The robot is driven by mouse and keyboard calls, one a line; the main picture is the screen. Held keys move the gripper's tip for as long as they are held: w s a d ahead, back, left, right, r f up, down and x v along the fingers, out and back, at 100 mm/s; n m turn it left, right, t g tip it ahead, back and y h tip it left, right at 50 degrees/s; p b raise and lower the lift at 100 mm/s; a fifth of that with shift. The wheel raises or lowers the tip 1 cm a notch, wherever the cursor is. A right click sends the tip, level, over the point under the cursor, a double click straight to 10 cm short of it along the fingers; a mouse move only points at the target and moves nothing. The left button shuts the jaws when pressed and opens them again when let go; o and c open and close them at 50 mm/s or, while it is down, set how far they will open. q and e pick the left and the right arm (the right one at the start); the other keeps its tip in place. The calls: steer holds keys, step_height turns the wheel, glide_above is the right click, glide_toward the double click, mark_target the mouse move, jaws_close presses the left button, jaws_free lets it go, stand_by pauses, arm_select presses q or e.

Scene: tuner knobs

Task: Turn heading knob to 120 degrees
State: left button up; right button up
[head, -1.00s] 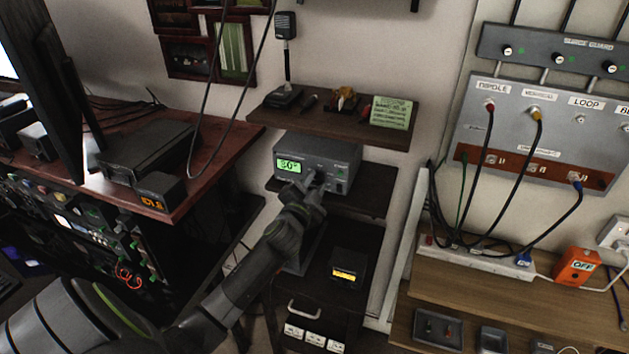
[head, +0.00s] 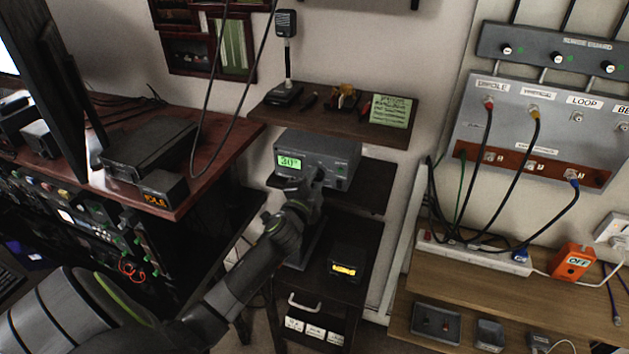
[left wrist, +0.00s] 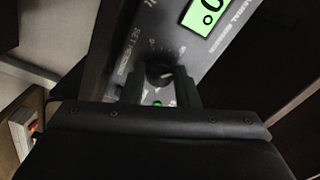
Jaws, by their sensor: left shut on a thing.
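The heading control unit (head: 335,152) is a grey box on a small dark shelf, with a green lit display (head: 289,162) that appears to read 30°. In the left wrist view the display (left wrist: 206,14) is cut off by the top edge, with a 0 and a degree sign showing. The dark round heading knob (left wrist: 158,73) has dial marks around it. My left gripper (head: 317,180) is at the front panel. In the left wrist view its two fingers (left wrist: 162,82) are shut on the knob's sides. The gripper covers the knob in the head view.
A wooden shelf (head: 300,105) with a microphone is above the unit. A box with an amber display (head: 346,268) stands below it. A desk with a monitor is at the left; a cabled antenna panel (head: 545,125) is at the right.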

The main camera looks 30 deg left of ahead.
arm_select(q)
steer(key=o, duration=1)
steer(key=shift+s, duration=0.1)
steer(key=shift+b+v, duration=1.45)
steer(key=shift+v, duration=7.15)
